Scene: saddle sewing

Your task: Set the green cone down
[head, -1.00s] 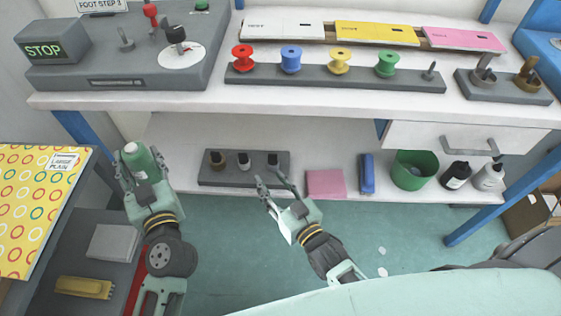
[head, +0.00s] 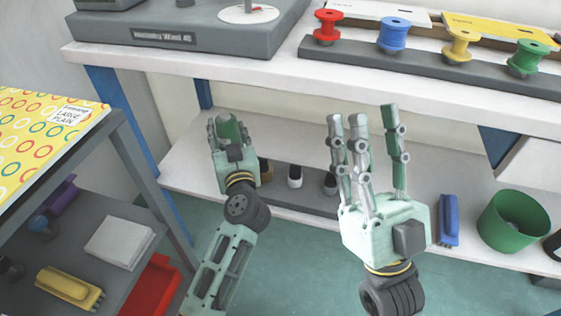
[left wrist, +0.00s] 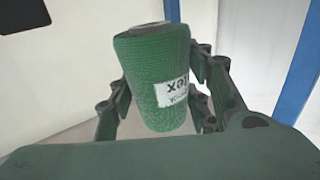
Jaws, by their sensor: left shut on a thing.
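The green cone (left wrist: 155,75) is a thread cone with a white label. In the left wrist view it stands between the fingers of my left gripper (left wrist: 165,100), which is shut on it. In the head view my left gripper (head: 228,130) is over the lower white shelf (head: 182,172), and the cone (head: 229,131) shows only partly between its fingers. Whether the cone touches the shelf is not clear. My right gripper (head: 366,125) is open and empty, fingers pointing up, in front of the shelf.
A grey rack (head: 312,203) with small dark-topped items stands just right of my left gripper. A blue item (head: 449,218) and a green bin (head: 512,222) are further right. The upper bench edge (head: 260,72) overhangs. The shelf's left end looks clear.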

